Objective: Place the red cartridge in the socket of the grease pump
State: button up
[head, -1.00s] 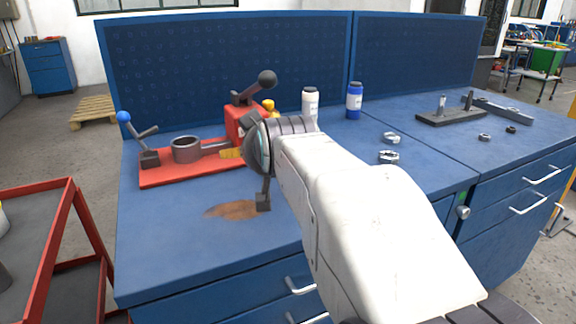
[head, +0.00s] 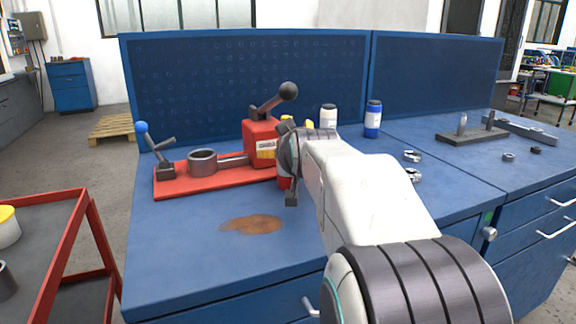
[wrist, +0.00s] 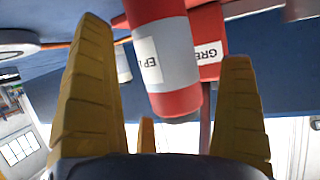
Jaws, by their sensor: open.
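The red cartridge (wrist: 163,50), red at its ends with a pale band and a white label, stands between the fingers of my open gripper (wrist: 165,42) in the wrist view. Gaps show between it and both yellow fingers. In the head view it is mostly hidden behind my wrist, with a sliver (head: 284,183) showing. The grease pump (head: 262,142) is a red block with a black ball-ended lever on a red base. Its grey ring-shaped socket (head: 202,161) looks empty, at the left of the block. A blue-knobbed lever (head: 153,146) stands left of the socket.
A white bottle (head: 328,117) and a blue bottle (head: 373,119) stand behind my arm. Metal clamps (head: 412,156) lie to the right. A brown stain (head: 256,224) marks the clear bench front. A red cart (head: 62,250) stands at the left.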

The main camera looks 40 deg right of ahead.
jog(key=shift+w+d+f, duration=0.1)
jog(key=shift+w+d, duration=0.05)
jog(key=shift+w, duration=0.1)
jog(key=c, duration=1.4)
jog(key=shift+r, duration=0.2)
